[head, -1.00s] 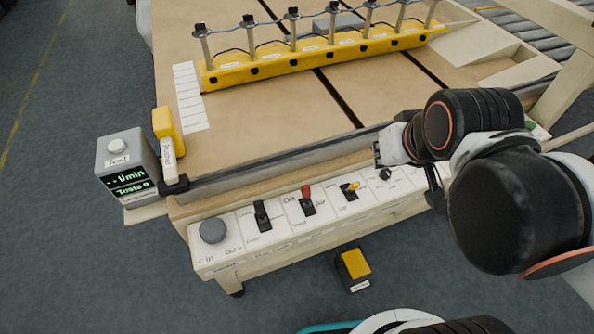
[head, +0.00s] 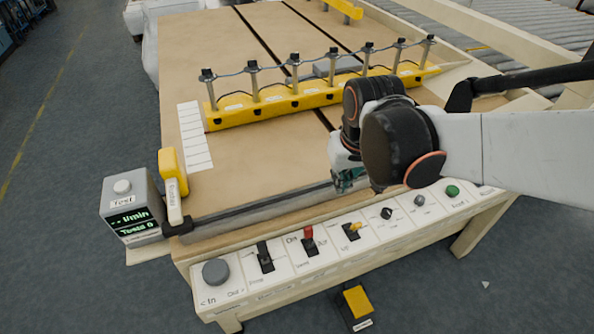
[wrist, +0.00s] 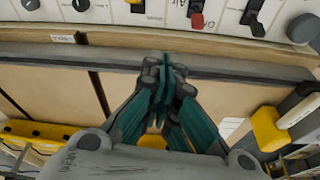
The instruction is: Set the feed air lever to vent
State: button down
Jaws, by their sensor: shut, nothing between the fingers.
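The lever with a red handle (head: 308,233) stands on the white control panel, in the section with an "Air" label. Its red end lies toward the table, near the "On" print; "Vent" is printed at the front. It also shows at the top of the wrist view (wrist: 198,19). My gripper (head: 347,181) is over the table's front rail, behind the panel and right of the red lever, apart from it. In the wrist view its teal fingers (wrist: 165,65) are together with nothing between them. In the head view the arm partly hides the gripper.
On the panel, a black lever (head: 264,257) is left of the red one and a yellow lever (head: 352,231) right. A grey knob (head: 215,271) is at the left end. A yellow handle (head: 173,183) and display box (head: 130,210) stand at the table's left corner.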

aim_at(303, 215)
jog(key=w+a+f+n+g+p, duration=0.1)
jog(key=w+a+f+g, duration=0.2)
jog(key=a+f, duration=0.4)
jog(key=shift+a+n, duration=0.3)
jog(key=shift+n, duration=0.1)
jog(key=shift+w+f, duration=0.1)
notch_tip(303, 215, down, 10)
jog(key=b, duration=0.3)
jog(key=shift+b, duration=0.35)
jog(key=shift+r, duration=0.2)
